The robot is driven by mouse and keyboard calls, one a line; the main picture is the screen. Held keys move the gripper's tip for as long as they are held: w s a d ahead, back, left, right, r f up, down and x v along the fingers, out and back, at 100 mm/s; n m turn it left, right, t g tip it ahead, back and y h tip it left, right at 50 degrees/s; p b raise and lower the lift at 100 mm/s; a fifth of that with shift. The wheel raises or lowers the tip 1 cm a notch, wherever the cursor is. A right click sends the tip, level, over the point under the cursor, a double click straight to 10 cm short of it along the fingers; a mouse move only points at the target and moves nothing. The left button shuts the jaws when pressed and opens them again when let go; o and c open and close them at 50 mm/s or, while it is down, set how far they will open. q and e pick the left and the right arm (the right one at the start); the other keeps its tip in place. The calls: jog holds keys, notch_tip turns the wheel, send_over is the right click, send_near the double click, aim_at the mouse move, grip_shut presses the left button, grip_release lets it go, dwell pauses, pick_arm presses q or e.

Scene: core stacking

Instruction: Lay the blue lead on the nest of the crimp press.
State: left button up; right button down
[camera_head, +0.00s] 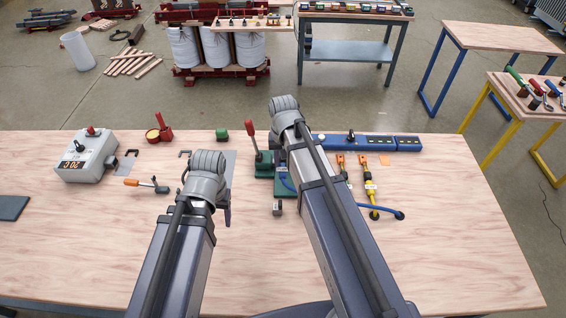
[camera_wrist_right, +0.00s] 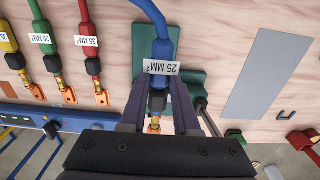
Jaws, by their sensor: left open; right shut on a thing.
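The blue lead (camera_wrist_right: 162,48) is held in my right gripper (camera_wrist_right: 158,98), with its 25 mm² label above the fingers and a copper lug (camera_wrist_right: 154,124) below them. The green crimp press (camera_head: 263,187) with a red lever (camera_head: 251,138) stands mid-table, partly hidden behind my right arm. Its green base (camera_wrist_right: 145,38) shows beneath the held lead in the right wrist view. I cannot tell whether the lead touches the nest. A bit of blue lead also shows beside the press in the head view. My left gripper (camera_head: 227,208) is open and empty, left of the press.
Yellow (camera_wrist_right: 8,42), green (camera_wrist_right: 42,38) and red (camera_wrist_right: 88,40) leads lie right of the press in the head view. A blue strip (camera_head: 400,144) lies behind them. A grey box (camera_head: 88,158), orange-handled tool (camera_head: 147,184) and grey plate (camera_wrist_right: 268,75) are left.

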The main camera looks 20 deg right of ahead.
aim_at(283, 183)
pick_arm(q)
jog(key=shift+f+b, duration=1.65)
jog(key=shift+f, duration=0.25)
pick_arm(e)
jog(key=shift+f, duration=1.95)
pick_arm(q)
jog(key=shift+f+b, duration=1.75)
jog(key=shift+f, duration=0.05)
pick_arm(e)
jog(key=shift+f, duration=1.75)
jog(key=c, duration=0.6)
grip_release()
pick_arm(q)
jog(key=shift+r, duration=0.15)
pick_arm(e)
jog(key=shift+o, duration=0.2)
jog(key=shift+r, duration=0.15)
notch_tip(283, 183, up, 8)
jog(key=p, duration=0.8)
pick_arm(q)
notch_tip(283, 183, up, 8)
pick_arm(e)
jog(key=shift+f, duration=0.2)
pick_arm(q)
jog(key=shift+f, duration=0.2)
